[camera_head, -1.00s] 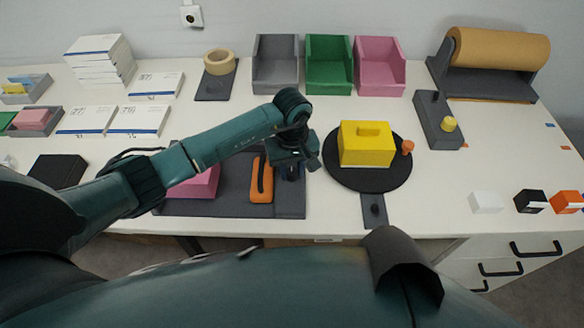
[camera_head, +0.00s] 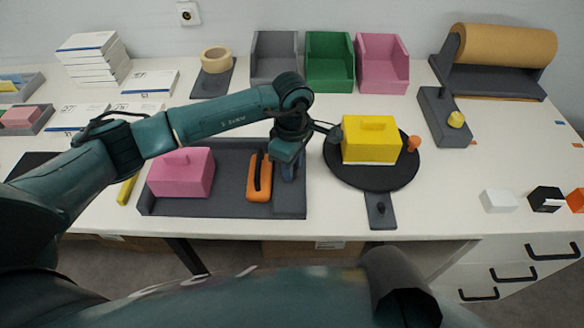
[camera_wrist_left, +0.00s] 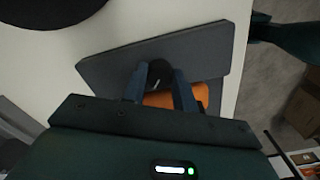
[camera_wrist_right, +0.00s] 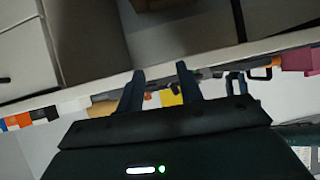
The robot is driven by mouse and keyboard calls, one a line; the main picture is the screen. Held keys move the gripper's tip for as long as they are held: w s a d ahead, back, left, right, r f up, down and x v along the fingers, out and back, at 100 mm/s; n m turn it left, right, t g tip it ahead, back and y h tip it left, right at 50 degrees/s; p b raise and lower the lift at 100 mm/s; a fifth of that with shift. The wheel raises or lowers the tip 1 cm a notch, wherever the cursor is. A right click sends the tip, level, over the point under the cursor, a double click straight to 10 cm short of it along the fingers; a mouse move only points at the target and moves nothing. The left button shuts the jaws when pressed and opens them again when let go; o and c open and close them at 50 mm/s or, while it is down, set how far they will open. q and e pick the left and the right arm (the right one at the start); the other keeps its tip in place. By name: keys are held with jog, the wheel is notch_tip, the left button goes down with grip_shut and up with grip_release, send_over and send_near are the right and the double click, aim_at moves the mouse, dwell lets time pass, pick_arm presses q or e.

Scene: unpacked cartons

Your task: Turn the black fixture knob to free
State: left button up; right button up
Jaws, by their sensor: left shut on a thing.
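The grey fixture plate (camera_head: 228,205) lies at the front of the table in the head view, with a pink block (camera_head: 180,175) and an orange-handled piece (camera_head: 259,185) on it. My left gripper (camera_head: 291,172) points down at the plate's right end, beside the orange piece. In the left wrist view the black fixture knob (camera_wrist_left: 159,74) sits between the fingers of my left gripper (camera_wrist_left: 160,82), which is shut on it. The plate (camera_wrist_left: 205,50) and orange piece (camera_wrist_left: 205,95) show there too. The knob is hidden in the head view. My right gripper (camera_wrist_right: 161,75) is open and empty.
A yellow block (camera_head: 371,138) stands on a black turntable (camera_head: 345,172) right of the left gripper, with a small grey plate (camera_head: 380,217) in front. Grey, green and pink bins (camera_head: 381,70) stand at the back.

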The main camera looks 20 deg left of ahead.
pick_arm(q)
jog(key=shift+f+n+b, duration=0.1)
jog(key=shift+n+b, duration=0.3)
jog(key=shift+n, duration=0.6)
jog(key=n+b, duration=0.1)
jog(key=n, duration=0.2)
jog(key=shift+w+n+b, duration=0.1)
jog(key=shift+n+b, duration=0.4)
jog(key=shift+n, duration=1.2)
pick_arm(e)
jog(key=shift+w+a+f+m+t, duration=0.15)
jog(key=shift+f+m+t, duration=0.15)
jog(key=shift+f, duration=0.4)
jog(key=shift+f, duration=0.15)
pick_arm(q)
jog(key=o, duration=1)
pick_arm(e)
jog(key=shift+f, duration=0.1)
